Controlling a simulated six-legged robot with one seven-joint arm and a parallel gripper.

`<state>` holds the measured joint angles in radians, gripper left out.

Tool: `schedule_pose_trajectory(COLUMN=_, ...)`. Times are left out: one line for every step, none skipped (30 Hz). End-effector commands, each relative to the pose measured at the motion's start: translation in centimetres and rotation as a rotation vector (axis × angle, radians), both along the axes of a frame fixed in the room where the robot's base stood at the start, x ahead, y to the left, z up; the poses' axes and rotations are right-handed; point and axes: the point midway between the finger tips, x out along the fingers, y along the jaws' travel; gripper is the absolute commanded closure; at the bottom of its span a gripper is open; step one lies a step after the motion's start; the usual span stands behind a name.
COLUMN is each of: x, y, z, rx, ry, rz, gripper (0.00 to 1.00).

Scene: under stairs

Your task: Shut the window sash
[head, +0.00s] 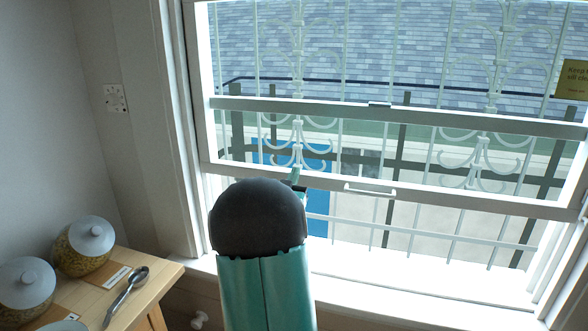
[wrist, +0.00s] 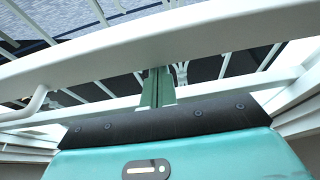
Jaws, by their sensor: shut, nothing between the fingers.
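The white window sash (head: 450,198) is raised, with an open gap between its bottom rail and the white sill (head: 420,287). A small pale handle (head: 370,190) sits on the bottom rail, right of my gripper. My gripper (head: 295,177) is at the bottom rail, left of the handle, mostly hidden behind my dark wrist. In the wrist view the green fingers (wrist: 157,88) are together and empty, close to the lower edge of the sash rail (wrist: 200,38). I cannot tell if they touch it. The handle also shows at the wrist view's left (wrist: 36,104).
White ornamental bars (head: 297,130) stand outside the glass. A wooden counter (head: 155,277) at lower left holds lidded jars (head: 83,247) and a spoon (head: 127,292). A yellow sign (head: 572,80) is at the upper right. The visible sill is clear.

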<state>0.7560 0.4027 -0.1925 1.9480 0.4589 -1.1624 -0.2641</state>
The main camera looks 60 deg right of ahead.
Motion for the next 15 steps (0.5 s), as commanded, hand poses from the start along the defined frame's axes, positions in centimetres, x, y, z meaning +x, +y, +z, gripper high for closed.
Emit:
schedule_pose_trajectory(x=0.1, y=0.0, z=-2.3, rx=0.021, ry=0.015, rz=0.001, gripper=1.0)
schedule_pose_trajectory(x=0.1, y=0.0, z=-3.1, rx=0.022, ry=0.015, rz=0.001, gripper=1.0)
schedule_pose_trajectory(x=0.1, y=0.0, z=-4.3, rx=0.023, ry=0.017, rz=0.001, gripper=1.0)
schedule_pose_trajectory(x=0.1, y=0.0, z=-5.2, rx=0.025, ry=0.018, rz=0.001, gripper=1.0)
schedule_pose_trajectory(x=0.1, y=0.0, z=-6.1, rx=0.024, ry=0.018, rz=0.001, gripper=1.0)
schedule_pose_trajectory(x=0.1, y=0.0, z=-7.4, rx=0.025, ry=0.019, rz=0.001, gripper=1.0)
schedule_pose_trajectory(x=0.1, y=0.0, z=-8.3, rx=0.024, ry=0.019, rz=0.001, gripper=1.0)
schedule_pose_trajectory(x=0.1, y=0.0, z=-9.2, rx=0.024, ry=0.019, rz=0.002, gripper=1.0)
schedule_pose_trajectory(x=0.1, y=0.1, z=-10.5, rx=0.025, ry=0.018, rz=0.002, gripper=1.0)
schedule_pose_trajectory(x=0.1, y=0.1, z=-11.4, rx=0.024, ry=0.019, rz=0.002, gripper=1.0)
schedule_pose_trajectory(x=0.1, y=0.1, z=-12.3, rx=0.025, ry=0.018, rz=0.002, gripper=1.0)
schedule_pose_trajectory(x=0.0, y=0.0, z=-13.5, rx=0.024, ry=0.018, rz=0.001, gripper=1.0)
schedule_pose_trajectory(x=0.0, y=0.0, z=-14.3, rx=0.024, ry=0.018, rz=0.001, gripper=1.0)
schedule_pose_trajectory(x=0.0, y=0.0, z=-15.1, rx=0.024, ry=0.016, rz=0.0, gripper=1.0)
schedule_pose_trajectory(x=0.0, y=0.0, z=-16.1, rx=0.022, ry=0.016, rz=0.001, gripper=1.0)
